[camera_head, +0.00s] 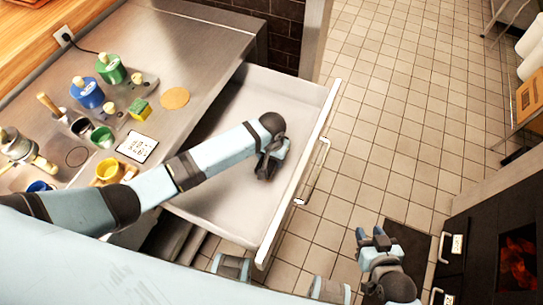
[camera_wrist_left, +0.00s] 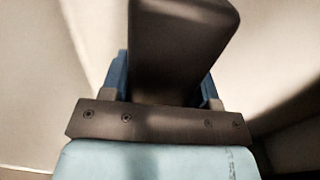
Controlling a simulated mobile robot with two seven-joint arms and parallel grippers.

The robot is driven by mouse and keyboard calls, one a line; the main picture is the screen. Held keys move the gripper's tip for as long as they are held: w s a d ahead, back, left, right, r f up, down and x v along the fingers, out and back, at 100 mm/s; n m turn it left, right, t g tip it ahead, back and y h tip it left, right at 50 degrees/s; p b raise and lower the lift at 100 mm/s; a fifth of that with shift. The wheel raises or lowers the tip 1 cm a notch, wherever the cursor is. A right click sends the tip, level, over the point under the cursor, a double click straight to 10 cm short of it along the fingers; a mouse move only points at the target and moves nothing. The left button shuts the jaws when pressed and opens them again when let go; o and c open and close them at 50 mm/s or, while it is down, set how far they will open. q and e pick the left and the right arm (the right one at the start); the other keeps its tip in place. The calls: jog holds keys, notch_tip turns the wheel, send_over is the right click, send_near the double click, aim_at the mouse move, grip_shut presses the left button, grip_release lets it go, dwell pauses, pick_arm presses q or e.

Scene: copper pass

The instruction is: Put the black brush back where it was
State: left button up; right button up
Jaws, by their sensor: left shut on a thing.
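My left gripper (camera_head: 271,160) reaches down into the open drawer (camera_head: 218,188) near its front wall. It is shut on the black brush (camera_wrist_left: 182,45), a dark block with rounded corners that shows between the blue fingers in the left wrist view. In the head view the gripper mostly hides the brush, and I cannot tell whether it touches the drawer floor. My right gripper (camera_head: 372,238) is over the floor at the lower right, its two fingers apart and nothing between them.
The steel counter (camera_head: 190,50) holds a blue container (camera_head: 88,93), a green container (camera_head: 111,69), a yellow mug (camera_head: 109,171), a white printed card (camera_head: 137,147) and a round tan disc (camera_head: 175,98). The drawer's handle (camera_head: 314,172) faces the tiled floor. The visible drawer floor is otherwise clear.

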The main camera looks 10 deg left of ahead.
pick_arm(q)
jog(key=shift+f, duration=0.1)
jog(key=o, duration=0.9)
jog(key=shift+r, duration=0.45)
notch_tip(320, 180, up, 11)
jog(key=shift+r+p, duration=0.1)
jog(key=shift+p, duration=0.35)
jog(key=shift+r, duration=0.15)
